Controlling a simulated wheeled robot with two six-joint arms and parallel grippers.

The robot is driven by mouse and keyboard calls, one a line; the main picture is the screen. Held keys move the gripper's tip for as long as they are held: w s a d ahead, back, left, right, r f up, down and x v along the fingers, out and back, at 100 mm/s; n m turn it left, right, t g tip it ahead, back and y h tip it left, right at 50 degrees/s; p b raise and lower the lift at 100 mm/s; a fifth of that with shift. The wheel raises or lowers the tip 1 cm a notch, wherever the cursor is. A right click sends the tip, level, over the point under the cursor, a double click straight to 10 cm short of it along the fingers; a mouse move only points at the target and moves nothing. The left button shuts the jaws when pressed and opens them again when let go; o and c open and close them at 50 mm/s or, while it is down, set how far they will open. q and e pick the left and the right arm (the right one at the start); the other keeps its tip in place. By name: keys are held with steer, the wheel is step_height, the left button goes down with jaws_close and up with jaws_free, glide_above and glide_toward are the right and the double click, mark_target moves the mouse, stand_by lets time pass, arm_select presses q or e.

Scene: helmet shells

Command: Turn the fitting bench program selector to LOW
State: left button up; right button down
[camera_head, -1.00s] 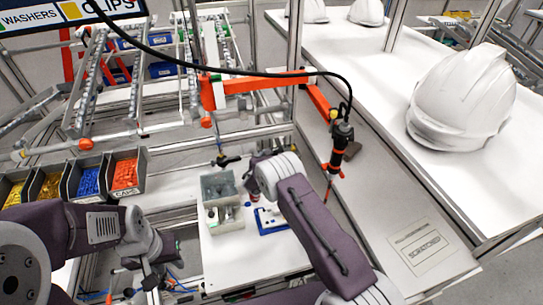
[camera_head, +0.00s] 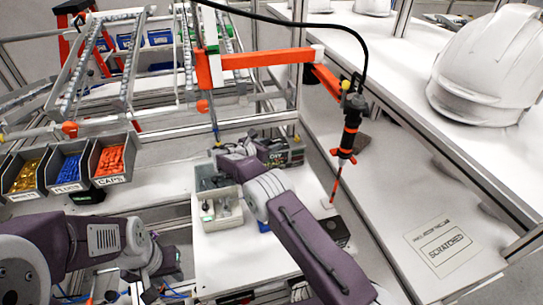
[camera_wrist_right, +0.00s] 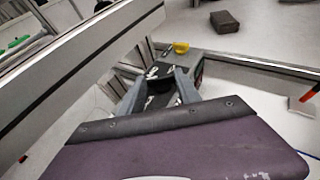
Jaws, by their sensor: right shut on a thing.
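A dark box with printed labels (camera_head: 288,153), which looks like the fitting bench's program unit, stands at the back of the white bench in the head view. My right gripper (camera_wrist_right: 160,88) reaches its front. In the right wrist view its two grey fingers close around a small dark piece (camera_wrist_right: 158,86), apparently the selector knob, in front of a dark panel with white marks. The knob's pointer and the LOW mark are not readable. In the head view my own arm partly covers this spot. My left arm is at the lower left, its gripper (camera_head: 148,292) low at the frame's edge and unclear.
A hanging orange-and-black screwdriver (camera_head: 347,135) is close on the right. Colored parts bins (camera_head: 110,160) are at left.

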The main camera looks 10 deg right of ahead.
stand_by(0.4)
steer(key=c, duration=0.8)
jaws_free()
steer(key=shift+c, duration=0.2)
steer(key=shift+a, duration=0.1)
steer(key=b+v, duration=0.2)
steer(key=v, duration=0.6)
steer(key=shift+s+a+r, duration=0.15)
steer(key=shift+a+r, duration=0.05)
steer(key=shift+a, duration=0.1)
